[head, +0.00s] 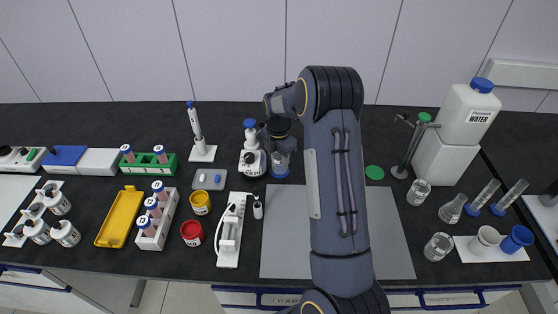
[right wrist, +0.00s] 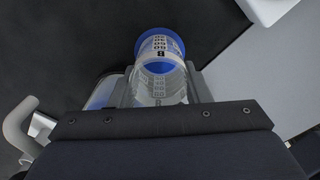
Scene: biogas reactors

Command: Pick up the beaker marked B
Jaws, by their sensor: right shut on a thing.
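The clear glass beaker marked B (right wrist: 160,75) has printed black graduations and a blue end; its B shows plainly in the right wrist view. In the head view the beaker (head: 280,164) is at the back of the counter, just beyond the grey mat, partly hidden by my right gripper (head: 281,146). My right gripper (right wrist: 160,88) is shut on the beaker, with a finger on each side of the glass. I cannot tell whether the blue end touches the counter. My left gripper is out of view.
A white device with a blue knob (head: 251,150) stands close left of the beaker. The grey mat (head: 283,240) is clear around my arm. A metal stand (head: 402,165), glassware (head: 419,192) and a water canister (head: 468,115) are on the right.

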